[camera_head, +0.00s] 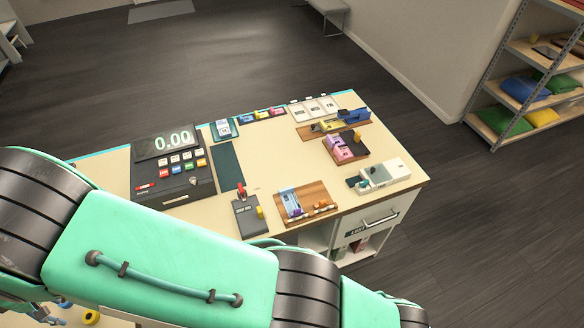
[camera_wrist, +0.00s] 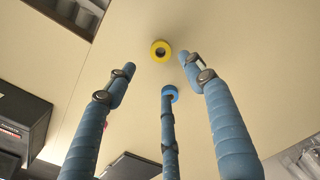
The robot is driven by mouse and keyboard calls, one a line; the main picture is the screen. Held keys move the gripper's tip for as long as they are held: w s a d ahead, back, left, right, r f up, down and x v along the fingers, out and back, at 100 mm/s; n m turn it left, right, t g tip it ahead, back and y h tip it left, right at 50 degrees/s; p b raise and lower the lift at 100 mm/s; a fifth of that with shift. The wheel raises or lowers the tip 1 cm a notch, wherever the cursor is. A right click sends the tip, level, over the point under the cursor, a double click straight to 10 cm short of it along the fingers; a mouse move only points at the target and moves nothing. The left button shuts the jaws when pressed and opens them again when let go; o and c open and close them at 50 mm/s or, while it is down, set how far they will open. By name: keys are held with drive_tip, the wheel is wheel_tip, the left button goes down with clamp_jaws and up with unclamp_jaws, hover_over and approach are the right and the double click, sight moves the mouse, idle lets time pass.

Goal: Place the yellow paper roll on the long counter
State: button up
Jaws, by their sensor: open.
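The yellow paper roll (camera_wrist: 161,43) stands on a pale surface in the wrist view, its dark round hole facing the camera. It also shows in the head view (camera_head: 91,317) at the bottom left edge. My gripper (camera_wrist: 160,73) is open, its blue fingers spread around empty space. The roll appears just beyond the two upper fingertips, apart from them.
A counter (camera_head: 270,158) with a cash register (camera_head: 174,165), trays and small goods fills the middle of the head view. My arm crosses in front of it. Shelves (camera_head: 530,75) stand at the right. A dark box (camera_wrist: 22,122) is at the wrist view's left.

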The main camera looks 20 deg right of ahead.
drive_tip(key=w+d+r+m+t+y, duration=0.1)
drive_tip(key=w+d+r+m, duration=0.1)
drive_tip(key=w+d+r, duration=0.55)
drive_tip(key=w+d+r+m, duration=0.2)
drive_tip(key=w+d+r, duration=0.3)
drive_tip(key=d+r, duration=0.6)
drive_tip(key=w+d+r+m+t, duration=0.1)
drive_tip(key=d+r+m, duration=0.1)
drive_tip(key=d+r, duration=0.55)
drive_tip(key=w+d+r+m, duration=0.1)
drive_tip(key=d+r, duration=0.4)
drive_tip(key=d, duration=0.6)
drive_tip(key=s+d+r+m+t, duration=0.1)
drive_tip(key=s+d+r+m, duration=0.2)
drive_tip(key=d, duration=0.7)
drive_tip(key=s+d+r+m+t, duration=0.1)
drive_tip(key=s+d+r, duration=0.3)
drive_tip(key=d, duration=0.6)
drive_tip(key=s+d+m+t+h, duration=0.1)
drive_tip(key=s+d+m, duration=0.3)
drive_tip(key=s+d, duration=1.2)
drive_tip(key=shift+d+m+t, duration=0.3)
drive_tip(key=shift+m, duration=0.1)
drive_tip(key=shift+f, duration=0.2)
wheel_tip(320, 180, down, 15)
drive_tip(key=b, duration=1.5)
